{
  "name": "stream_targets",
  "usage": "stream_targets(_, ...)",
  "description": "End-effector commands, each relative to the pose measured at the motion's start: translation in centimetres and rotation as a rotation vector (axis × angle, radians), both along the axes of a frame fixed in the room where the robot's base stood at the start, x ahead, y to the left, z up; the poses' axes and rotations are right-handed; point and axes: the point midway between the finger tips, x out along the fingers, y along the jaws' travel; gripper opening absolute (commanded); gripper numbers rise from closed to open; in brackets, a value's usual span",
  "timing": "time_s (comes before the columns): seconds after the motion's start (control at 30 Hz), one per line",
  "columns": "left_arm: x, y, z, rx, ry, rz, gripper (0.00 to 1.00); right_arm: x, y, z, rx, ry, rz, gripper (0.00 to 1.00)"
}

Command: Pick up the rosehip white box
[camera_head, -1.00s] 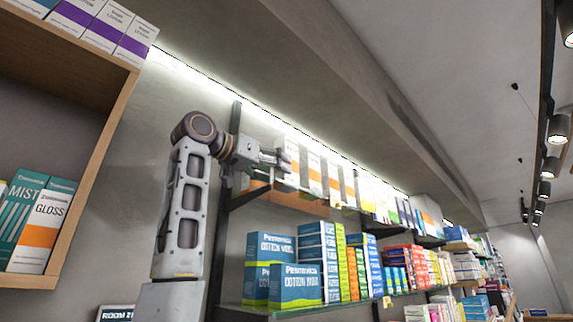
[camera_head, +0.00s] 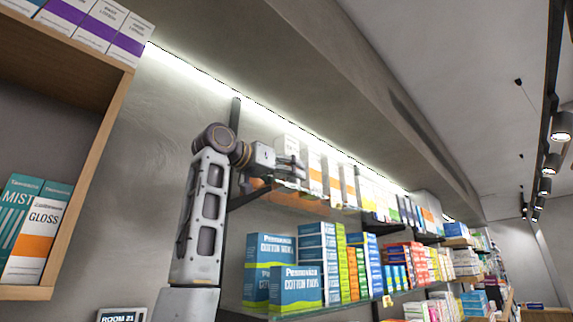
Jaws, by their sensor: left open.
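A row of white boxes with orange lower bands stands on the upper shelf; their print is too small to read, so I cannot tell which is rosehip. The nearest white box (camera_head: 287,143) is partly hidden behind my left gripper (camera_head: 296,168). The white box to its right (camera_head: 314,168) shows more of its front. My left gripper is open at the near end of this row, with its fingers pointing right, in front of the nearest box. I cannot tell whether it touches the box. My right gripper is not in view.
The upper shelf (camera_head: 312,207) runs away to the right with more boxes packed close. Below, blue cotton boxes (camera_head: 296,286) stand on a glass shelf. A wooden cabinet (camera_head: 85,175) with boxes is at the left. A room sign (camera_head: 122,315) is at the bottom.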

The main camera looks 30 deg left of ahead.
Motion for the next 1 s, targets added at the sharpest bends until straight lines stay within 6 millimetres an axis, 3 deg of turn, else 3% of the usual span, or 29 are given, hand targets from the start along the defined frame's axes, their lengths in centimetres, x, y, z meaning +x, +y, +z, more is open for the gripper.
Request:
stream_targets(0.2,-0.03,-0.01,0.0,0.0,0.0,0.0,0.63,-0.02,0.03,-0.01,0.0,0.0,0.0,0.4)
stream_targets(0.6,-0.05,0.0,0.03,0.0,-0.001,0.0,0.14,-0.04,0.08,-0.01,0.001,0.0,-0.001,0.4)
stream_targets(1.0,-0.09,-0.1,0.2,0.0,-0.001,0.0,0.14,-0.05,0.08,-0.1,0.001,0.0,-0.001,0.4)
